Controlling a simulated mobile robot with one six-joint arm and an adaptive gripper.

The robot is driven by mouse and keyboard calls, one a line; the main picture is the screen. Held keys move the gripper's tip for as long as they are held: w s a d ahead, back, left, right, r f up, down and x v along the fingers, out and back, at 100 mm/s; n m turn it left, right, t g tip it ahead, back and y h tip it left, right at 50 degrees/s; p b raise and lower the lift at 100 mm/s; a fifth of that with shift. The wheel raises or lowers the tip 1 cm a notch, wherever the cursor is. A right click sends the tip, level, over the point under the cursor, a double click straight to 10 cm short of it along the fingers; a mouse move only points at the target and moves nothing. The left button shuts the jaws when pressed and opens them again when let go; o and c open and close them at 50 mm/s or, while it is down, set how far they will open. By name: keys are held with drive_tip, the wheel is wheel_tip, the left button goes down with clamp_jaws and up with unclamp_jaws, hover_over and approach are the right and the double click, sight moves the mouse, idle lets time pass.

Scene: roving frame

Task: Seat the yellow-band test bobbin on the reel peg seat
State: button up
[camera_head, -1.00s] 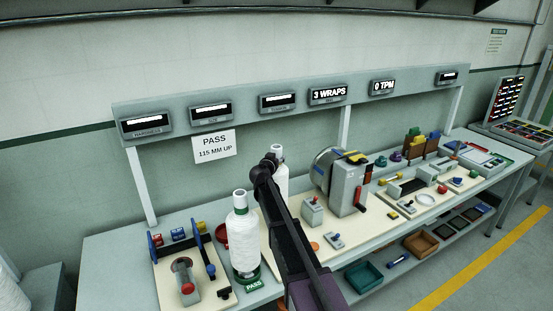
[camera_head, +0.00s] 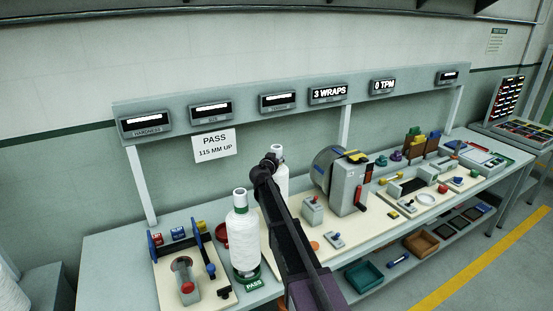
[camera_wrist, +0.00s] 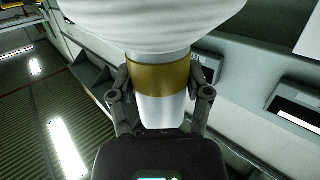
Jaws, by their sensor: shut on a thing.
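The yellow-band bobbin (camera_wrist: 160,75) is in my gripper (camera_wrist: 160,92). In the wrist view its white wound body fills the top, with the gold-yellow band and a white end below it between my two fingers. In the head view the white bobbin (camera_head: 281,174) shows partly behind my arm, above the bench, and its band is hidden there. My fingers are also hidden in the head view. I cannot clearly pick out the reel peg seat; a grey machine with a round drum (camera_head: 324,168) stands to the right of my arm.
A white bobbin with a green band (camera_head: 243,240) stands upright on a green PASS base, left of my arm. Further left is a fixture board (camera_head: 165,285) with blue and red parts. Small devices crowd the bench to the right.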

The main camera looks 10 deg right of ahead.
drive_tip(key=shift+f+b, duration=0.8)
drive_tip(key=shift+f, duration=0.05)
drive_tip(key=o, duration=1.4)
drive_tip(key=shift+c, duration=0.2)
drive_tip(key=shift+r, duration=0.15)
wheel_tip(320, 180, up, 11)
drive_tip(key=p, duration=1.1)
drive_tip(key=shift+r, duration=0.1)
idle(0.5)
